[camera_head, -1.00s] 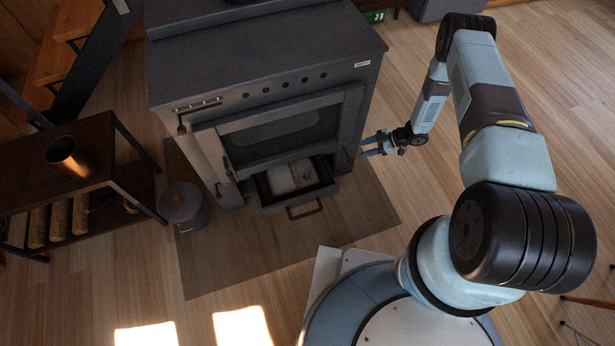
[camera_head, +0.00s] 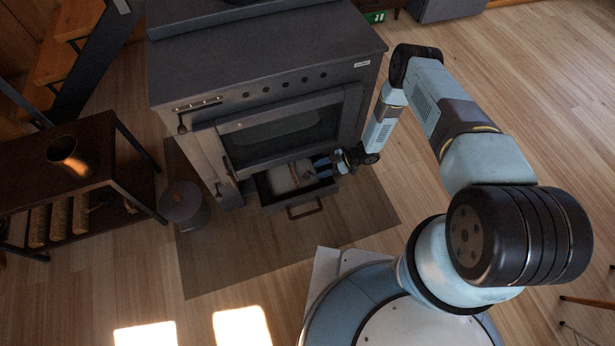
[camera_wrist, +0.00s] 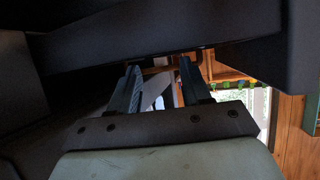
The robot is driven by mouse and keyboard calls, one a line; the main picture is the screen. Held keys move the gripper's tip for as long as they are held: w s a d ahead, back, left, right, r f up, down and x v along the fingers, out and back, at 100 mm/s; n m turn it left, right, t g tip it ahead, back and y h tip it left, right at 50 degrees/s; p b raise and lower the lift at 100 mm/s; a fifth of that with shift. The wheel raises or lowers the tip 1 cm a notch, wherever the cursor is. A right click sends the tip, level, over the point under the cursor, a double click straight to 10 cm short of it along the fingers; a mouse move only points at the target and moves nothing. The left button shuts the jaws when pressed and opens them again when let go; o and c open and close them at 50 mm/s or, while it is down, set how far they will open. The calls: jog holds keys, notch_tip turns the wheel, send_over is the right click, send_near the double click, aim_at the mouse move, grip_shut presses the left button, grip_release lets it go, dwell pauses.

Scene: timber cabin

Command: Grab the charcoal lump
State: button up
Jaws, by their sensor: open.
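The stove's low drawer (camera_head: 275,207) is pulled out at the front and has pale grey contents (camera_head: 285,181). A small brownish patch shows on them, too small to name. I cannot make out the charcoal lump in either view. My gripper (camera_head: 318,168) is open, over the right part of the drawer and below the oven door, pointing left. How high it is above the contents is hard to tell. In the wrist view the two fingers of my gripper (camera_wrist: 160,68) are apart with no object visible between them.
The dark stove (camera_head: 270,75) stands just behind and above my gripper; its dark surfaces crowd the wrist view. A lidded grey pot (camera_head: 184,205) stands on the floor to the left, by a shelf table (camera_head: 110,140) with a copper-coloured cup (camera_head: 68,155). The mat in front is clear.

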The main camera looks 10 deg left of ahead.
aim_at(308, 174)
jog(key=shift+x, duration=2.7)
jog(key=shift+d, duration=0.1)
jog(key=c, duration=0.8)
jog(key=shift+r, duration=0.15)
